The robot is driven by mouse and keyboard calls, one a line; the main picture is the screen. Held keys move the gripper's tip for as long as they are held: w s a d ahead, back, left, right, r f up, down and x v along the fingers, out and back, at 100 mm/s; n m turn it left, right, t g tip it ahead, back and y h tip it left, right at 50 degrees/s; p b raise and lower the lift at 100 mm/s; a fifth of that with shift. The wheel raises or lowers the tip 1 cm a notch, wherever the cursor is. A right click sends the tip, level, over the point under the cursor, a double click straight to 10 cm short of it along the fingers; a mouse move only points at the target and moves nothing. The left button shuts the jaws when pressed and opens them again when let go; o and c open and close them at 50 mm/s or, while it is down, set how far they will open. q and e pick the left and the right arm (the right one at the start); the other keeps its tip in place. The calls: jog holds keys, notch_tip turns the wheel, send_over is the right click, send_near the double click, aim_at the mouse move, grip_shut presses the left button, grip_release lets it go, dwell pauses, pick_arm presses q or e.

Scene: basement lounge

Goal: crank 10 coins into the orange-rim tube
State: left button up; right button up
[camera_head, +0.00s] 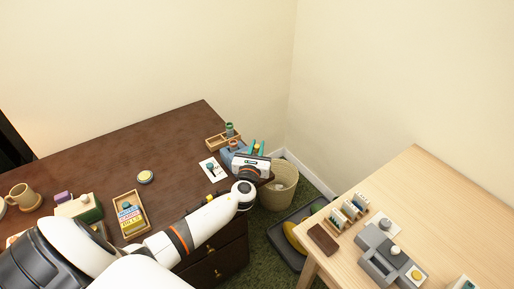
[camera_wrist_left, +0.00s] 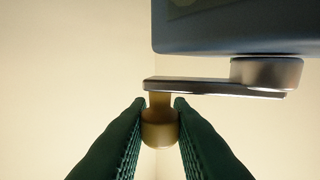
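A blue-grey machine (camera_head: 231,158) stands at the right end of the dark desk, partly hidden behind my left gripper (camera_head: 258,147). In the left wrist view its grey body (camera_wrist_left: 240,28) carries a flat crank arm (camera_wrist_left: 205,87) with a tan knob (camera_wrist_left: 160,130) hanging from its end. The green fingers of my left gripper (camera_wrist_left: 159,104) lie on both sides of the knob and appear closed on it. A small green-topped tube (camera_head: 229,128) stands at a wooden tray (camera_head: 215,143) behind the machine. I cannot make out an orange rim or any coins. My right gripper is not in view.
A waste bin (camera_head: 283,188) and a pale table (camera_head: 430,200) with grey devices stand right.

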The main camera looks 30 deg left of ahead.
pick_arm(q)
jog(key=shift+w+n+y, duration=0.1)
jog(key=shift+n+y, duration=0.2)
jog(key=shift+y, duration=0.1)
grip_shut()
jog(key=y, duration=0.1)
jog(key=n+g+y, duration=0.2)
jog(key=shift+w+a, duration=0.3)
jog(key=shift+w, duration=0.05)
jog(key=n+g+y, duration=0.1)
jog(key=y, duration=0.1)
jog(key=n+g+b, duration=0.1)
jog(key=shift+w+a+f+n+g+y, duration=0.1)
jog(key=shift+w+a+n+g+y, duration=0.2)
jog(key=shift+a+y, duration=0.1)
jog(key=shift+a+n+g+y, duration=0.15)
jog(key=shift+n+g+y, duration=0.35)
jog(key=shift+g, duration=0.1)
jog(key=o, duration=0.8)
grip_release()
jog(key=shift+a, duration=0.1)
